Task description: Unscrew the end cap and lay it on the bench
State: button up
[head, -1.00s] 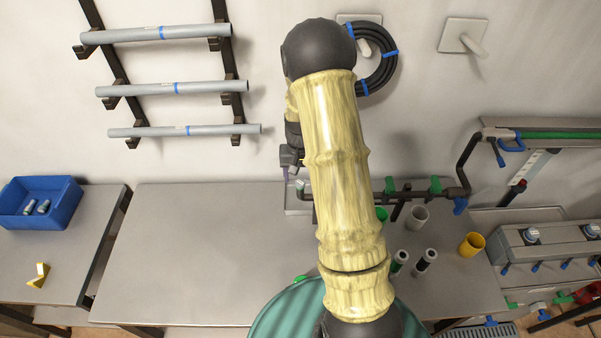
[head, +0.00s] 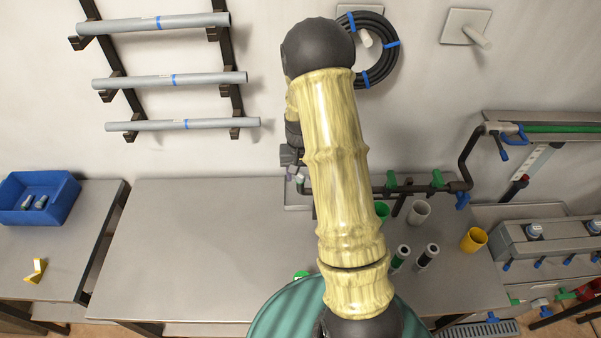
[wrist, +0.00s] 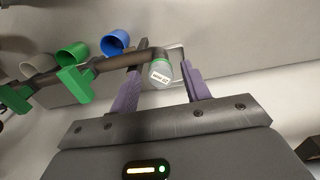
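The end cap (wrist: 161,73) is pale grey with a green ring and a small printed label. It sits at the end of the dark manifold pipe (wrist: 115,63), and in the head view the cap (head: 301,187) shows small, left of my arm. My gripper (wrist: 164,75) has its two purple fingers apart, one on each side of the cap. A gap shows on the right side; contact on the left cannot be told. In the head view my gripper (head: 293,174) is small and partly hidden by my arm. The bench (head: 200,250) is bare on its left part.
Green valve handles (wrist: 75,85) stand along the pipe. A blue bin (head: 38,200) sits on the left table.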

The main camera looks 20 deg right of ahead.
grip_shut()
jog(key=shift+c, duration=2.1)
grip_release()
grip_shut()
jog(key=n, duration=0.4)
jog(key=shift+n, duration=0.3)
jog(key=shift+n, duration=0.7)
jog(key=n, duration=0.3)
jog(key=shift+n+p, duration=0.3)
